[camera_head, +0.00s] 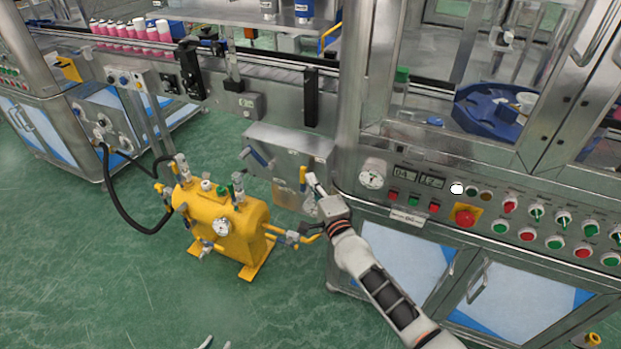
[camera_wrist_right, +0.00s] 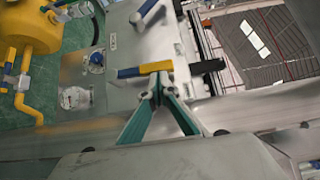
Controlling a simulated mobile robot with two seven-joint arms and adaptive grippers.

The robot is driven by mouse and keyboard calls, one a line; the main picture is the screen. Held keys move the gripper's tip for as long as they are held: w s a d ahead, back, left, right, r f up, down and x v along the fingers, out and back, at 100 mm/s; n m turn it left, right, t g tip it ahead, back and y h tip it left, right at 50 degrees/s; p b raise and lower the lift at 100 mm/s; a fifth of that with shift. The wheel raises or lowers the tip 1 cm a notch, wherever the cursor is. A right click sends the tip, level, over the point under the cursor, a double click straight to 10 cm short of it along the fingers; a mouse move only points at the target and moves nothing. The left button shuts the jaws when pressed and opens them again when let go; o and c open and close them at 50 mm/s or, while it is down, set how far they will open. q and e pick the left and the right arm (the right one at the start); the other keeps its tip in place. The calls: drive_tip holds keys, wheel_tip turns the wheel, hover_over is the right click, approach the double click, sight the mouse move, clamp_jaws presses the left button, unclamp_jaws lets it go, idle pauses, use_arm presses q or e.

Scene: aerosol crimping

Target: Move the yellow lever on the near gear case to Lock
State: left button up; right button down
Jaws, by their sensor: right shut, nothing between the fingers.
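The yellow lever (camera_head: 303,174) stands nearly upright on the front of the silver gear case (camera_head: 285,141). In the right wrist view the lever (camera_wrist_right: 155,67) lies across the picture, with a blue part at its left end. My right gripper (camera_head: 311,180) is shut and empty, just right of the lever. In the right wrist view its fingertips (camera_wrist_right: 157,86) meet right beside the lever; I cannot tell whether they touch it. The lock markings are too small to read. Two pale tips of my left gripper (camera_head: 216,343) show apart at the bottom edge.
A yellow tank (camera_head: 222,226) with pipes and a gauge stands in front. A control panel (camera_head: 467,196) with buttons is right of my right gripper. Green floor (camera_head: 100,270) lies open at the left.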

sight(301, 174)
drive_tip(key=shift+w+a+r+p, duration=0.3)
drive_tip(key=shift+a+r+p, duration=0.1)
drive_tip(key=shift+p, duration=0.35)
drive_tip(key=shift+w+a, duration=0.25)
drive_tip(key=shift+a, duration=0.2)
drive_tip(key=shift+w+a, duration=0.2)
drive_tip(key=shift+a, duration=0.25)
use_arm(q)
drive_tip(key=shift+w+a+r, duration=0.15)
drive_tip(key=shift+r, duration=0.5)
drive_tip(key=shift+w+a+r, duration=0.15)
drive_tip(key=shift+r, duration=0.5)
use_arm(e)
drive_tip(key=shift+w+a, duration=0.45)
drive_tip(key=shift+a, duration=0.35)
use_arm(q)
drive_tip(key=shift+f, duration=0.1)
use_arm(e)
drive_tip(key=shift+r, duration=0.15)
